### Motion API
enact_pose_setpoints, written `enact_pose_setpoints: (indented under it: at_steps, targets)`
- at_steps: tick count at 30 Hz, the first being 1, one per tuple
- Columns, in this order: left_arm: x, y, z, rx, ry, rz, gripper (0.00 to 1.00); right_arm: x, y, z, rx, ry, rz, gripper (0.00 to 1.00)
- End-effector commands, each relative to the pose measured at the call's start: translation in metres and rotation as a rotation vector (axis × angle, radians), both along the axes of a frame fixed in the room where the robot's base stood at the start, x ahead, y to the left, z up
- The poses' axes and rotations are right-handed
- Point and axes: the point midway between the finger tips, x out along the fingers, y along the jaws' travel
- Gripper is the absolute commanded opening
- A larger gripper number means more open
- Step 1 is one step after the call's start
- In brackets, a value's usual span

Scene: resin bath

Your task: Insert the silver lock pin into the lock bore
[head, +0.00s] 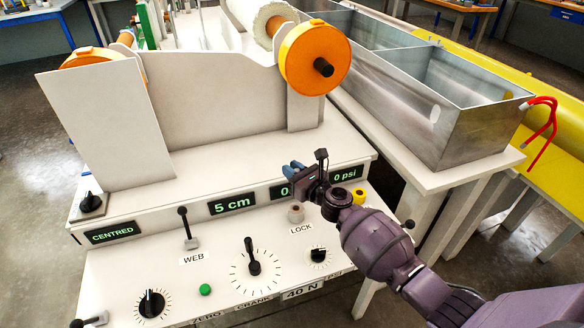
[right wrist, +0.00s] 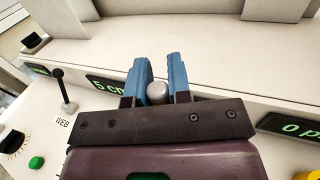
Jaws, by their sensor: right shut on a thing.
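My right gripper (head: 295,168) is above the white control panel, in front of the displays. In the right wrist view its two blue fingers (right wrist: 160,82) are shut on the silver lock pin (right wrist: 157,93), whose rounded grey end shows between them. In the head view I cannot make out the pin. A short, round grey-brown fitting (head: 296,213) stands above the LOCK label and appears to be the lock bore. It lies below the gripper in the picture, apart from it. The bore does not show in the right wrist view. My left gripper is not in view.
The panel carries a WEB lever (head: 187,228), a crank dial (head: 253,262), a green button (head: 205,290), a yellow button (head: 359,196) and several knobs. Behind are a white upright and an orange-ended roller (head: 306,60). A metal trough (head: 480,125) stands at right.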

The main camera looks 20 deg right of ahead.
Motion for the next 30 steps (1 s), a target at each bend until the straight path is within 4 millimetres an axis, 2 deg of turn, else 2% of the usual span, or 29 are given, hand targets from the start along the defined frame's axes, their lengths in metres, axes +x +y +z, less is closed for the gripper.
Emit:
enact_pose_setpoints:
  at_steps: [1,3,14,30]
  targets:
    - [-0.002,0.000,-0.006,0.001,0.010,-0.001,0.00,-0.001,0.001,-0.009,0.001,0.005,0.000,0.00]
    - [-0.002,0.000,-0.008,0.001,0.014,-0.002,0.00,-0.001,0.000,-0.016,0.002,0.006,0.000,0.00]
    - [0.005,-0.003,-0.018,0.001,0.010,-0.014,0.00,0.000,0.000,-0.042,-0.001,0.004,0.001,0.00]
    - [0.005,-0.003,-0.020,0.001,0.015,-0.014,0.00,0.000,0.000,-0.043,-0.001,-0.001,0.000,0.00]
